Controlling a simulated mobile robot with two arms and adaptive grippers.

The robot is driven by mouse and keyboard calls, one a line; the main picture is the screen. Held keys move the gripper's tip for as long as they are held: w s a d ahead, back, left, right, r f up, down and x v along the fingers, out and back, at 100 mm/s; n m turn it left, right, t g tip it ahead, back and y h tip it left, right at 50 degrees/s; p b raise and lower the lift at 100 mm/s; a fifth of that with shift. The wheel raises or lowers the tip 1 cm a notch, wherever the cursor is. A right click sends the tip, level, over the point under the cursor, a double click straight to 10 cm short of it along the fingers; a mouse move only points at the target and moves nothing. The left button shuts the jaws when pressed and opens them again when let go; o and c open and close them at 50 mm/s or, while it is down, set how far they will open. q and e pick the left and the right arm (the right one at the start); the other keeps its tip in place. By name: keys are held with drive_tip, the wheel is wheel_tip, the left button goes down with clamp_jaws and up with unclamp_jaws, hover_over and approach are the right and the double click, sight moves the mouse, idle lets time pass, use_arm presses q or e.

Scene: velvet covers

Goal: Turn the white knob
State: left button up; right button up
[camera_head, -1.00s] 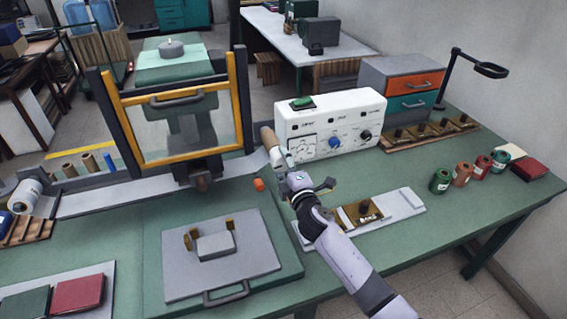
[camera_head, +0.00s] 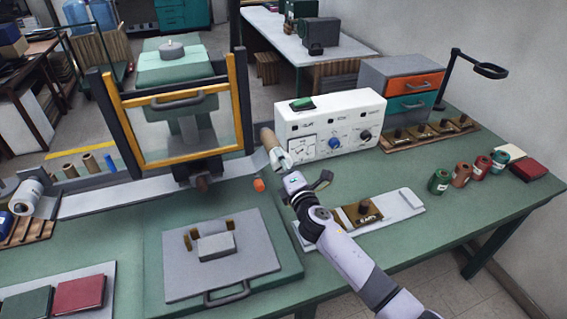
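The white control box (camera_head: 331,122) stands on the green bench, its front panel facing me. A blue knob (camera_head: 334,143) and a dark knob (camera_head: 365,135) show on its lower front. I cannot make out a white knob; the panel's lower left corner is partly behind my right gripper. My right gripper (camera_head: 279,159) is at the box's left end, close to the panel. Its fingers are small and partly hidden, so I cannot tell whether they are open or touch anything. A tan cylinder (camera_head: 268,138) is just beyond it. My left gripper is out of view.
An orange-framed clear guard (camera_head: 180,128) stands left of the box. A grey plate with a handle (camera_head: 222,262) lies in front. A white strip with a brown block (camera_head: 358,214) lies beside my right forearm. Several spools (camera_head: 461,175) stand to the right.

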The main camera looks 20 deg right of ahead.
drive_tip(key=o, duration=1.2)
drive_tip(key=s, duration=1.2)
drive_tip(key=shift+d, duration=0.2)
